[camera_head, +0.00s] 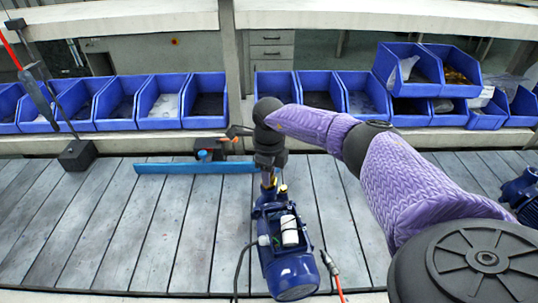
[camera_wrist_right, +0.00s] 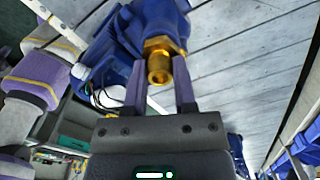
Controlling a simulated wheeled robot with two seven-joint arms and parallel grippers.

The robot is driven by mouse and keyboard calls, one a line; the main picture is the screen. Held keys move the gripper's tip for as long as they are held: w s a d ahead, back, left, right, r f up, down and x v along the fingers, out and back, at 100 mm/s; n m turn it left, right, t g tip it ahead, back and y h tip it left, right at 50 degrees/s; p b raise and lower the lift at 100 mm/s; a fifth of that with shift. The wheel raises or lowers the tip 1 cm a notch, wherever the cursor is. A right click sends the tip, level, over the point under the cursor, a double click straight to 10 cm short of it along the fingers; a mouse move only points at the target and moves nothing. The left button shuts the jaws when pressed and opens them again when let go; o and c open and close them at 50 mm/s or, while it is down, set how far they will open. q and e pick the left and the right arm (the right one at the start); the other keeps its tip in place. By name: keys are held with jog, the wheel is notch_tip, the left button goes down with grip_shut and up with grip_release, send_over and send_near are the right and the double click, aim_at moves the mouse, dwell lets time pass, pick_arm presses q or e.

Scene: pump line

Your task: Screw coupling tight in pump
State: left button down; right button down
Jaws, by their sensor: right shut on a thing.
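The blue pump (camera_head: 290,262) stands on the grey slatted bench in the head view, with a white cylinder on its top. Its blue body also shows in the wrist view (camera_wrist_right: 160,15). The brass coupling (camera_wrist_right: 159,70) sits at the pump's port, with its hex collar against the blue body and its open end facing the wrist camera. My right gripper (camera_head: 268,183) reaches down over the far end of the pump. Its two purple fingers (camera_wrist_right: 160,88) are shut on the coupling, one on each side. In the head view the coupling is mostly hidden. My left gripper is not in view.
A long blue bar (camera_head: 195,168) lies behind the pump. Several blue bins (camera_head: 165,101) line the back shelf. A black block (camera_head: 77,155) stands at the left, and another blue machine (camera_head: 524,196) at the right edge. The bench left of the pump is clear.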

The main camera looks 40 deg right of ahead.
jog(key=c, duration=0.5)
grip_release()
